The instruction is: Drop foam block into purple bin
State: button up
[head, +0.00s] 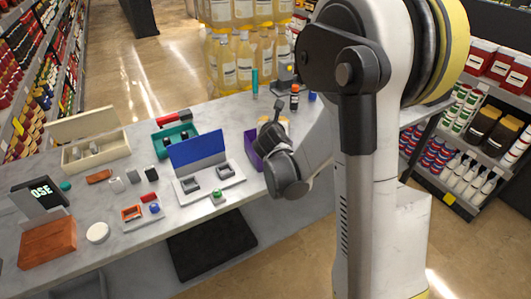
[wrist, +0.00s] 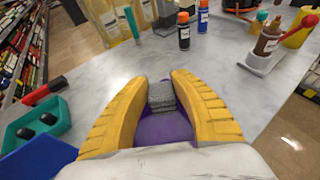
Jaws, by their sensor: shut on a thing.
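In the wrist view, the grey foam block (wrist: 162,97) is between the two yellow fingers of my gripper (wrist: 163,86), which is shut on it. The purple bin (wrist: 163,130) shows below the block, between the fingers. How high the block is above the bin's floor is hard to tell. In the head view, a purple wall of the bin (head: 251,147) shows to the left of my wrist, and my arm hides the rest. The foam block cannot be made out in the head view.
A teal tray (head: 176,139) and an open white case with a blue lid (head: 197,149) are left of the bin. Small bottles (head: 295,98) and a teal cylinder (head: 255,81) stand behind it. Large yellow bottles (head: 243,58) are beyond the counter.

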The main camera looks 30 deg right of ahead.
jog(key=shift+f+b, duration=0.9)
jog(key=shift+f, duration=0.7)
jog(key=shift+r, duration=0.1)
jog(key=o, duration=0.9)
jog(key=v, duration=1.2)
